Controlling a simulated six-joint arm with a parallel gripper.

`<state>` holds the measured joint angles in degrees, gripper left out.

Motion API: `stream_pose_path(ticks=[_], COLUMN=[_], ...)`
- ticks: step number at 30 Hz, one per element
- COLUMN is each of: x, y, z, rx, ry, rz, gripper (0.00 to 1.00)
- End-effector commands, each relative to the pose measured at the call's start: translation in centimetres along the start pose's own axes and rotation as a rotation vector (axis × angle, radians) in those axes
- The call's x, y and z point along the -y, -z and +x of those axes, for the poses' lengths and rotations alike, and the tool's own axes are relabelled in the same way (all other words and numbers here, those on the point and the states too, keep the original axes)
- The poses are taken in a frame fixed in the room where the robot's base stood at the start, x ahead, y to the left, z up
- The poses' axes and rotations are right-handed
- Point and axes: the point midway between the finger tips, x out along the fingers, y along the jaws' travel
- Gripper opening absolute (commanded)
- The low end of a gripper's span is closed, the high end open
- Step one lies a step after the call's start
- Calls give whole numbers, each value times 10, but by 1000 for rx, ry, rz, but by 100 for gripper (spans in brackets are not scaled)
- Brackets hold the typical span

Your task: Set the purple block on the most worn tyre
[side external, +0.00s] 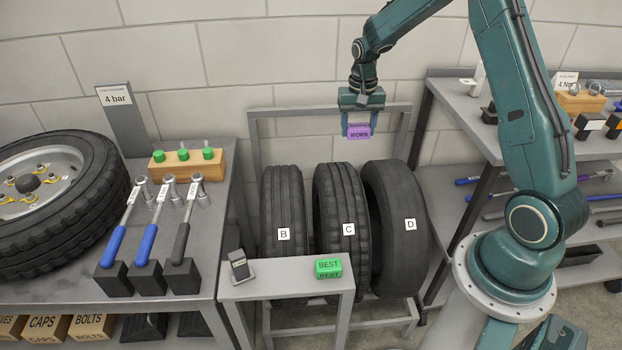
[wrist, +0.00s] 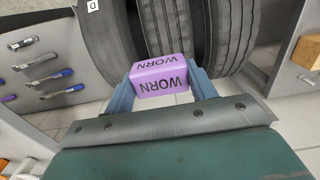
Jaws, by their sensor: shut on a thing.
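My gripper (side external: 358,128) is shut on the purple block (side external: 358,133), labelled WORN, and holds it in the air above the tyre rack. The wrist view shows the block (wrist: 160,76) between both fingers. Tyres B and C show grooves. Tyre D looks nearly smooth. In the side view the block appears above the gap between C and D. In the wrist view tyre D (wrist: 108,50) lies left of the block.
A green BEST block (side external: 328,268) and a small dark gauge (side external: 239,264) lie on a low grey stand (side external: 280,289) in front of the tyres. A bench with tools (side external: 225,210) is at left, shelves (side external: 440,180) at right. The rack's top bar (side external: 290,112) runs behind the tyres.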

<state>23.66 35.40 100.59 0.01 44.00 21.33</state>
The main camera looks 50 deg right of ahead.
Motion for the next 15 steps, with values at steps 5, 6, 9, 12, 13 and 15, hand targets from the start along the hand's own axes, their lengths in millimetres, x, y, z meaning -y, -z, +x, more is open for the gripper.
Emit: stream_pose_path(ticks=[5,6,9,12,13,15], x=[-52,-64,-93,-119,-126,-140], y=[25,30,39,46,48,51], z=[0,0,-1,-1,-1,-1], rx=[-1,0,0,0,0,0], ry=[0,0,0,0,0,0], rz=[7,8,7,6,5,4], gripper=[33,33,33,33,33,33])
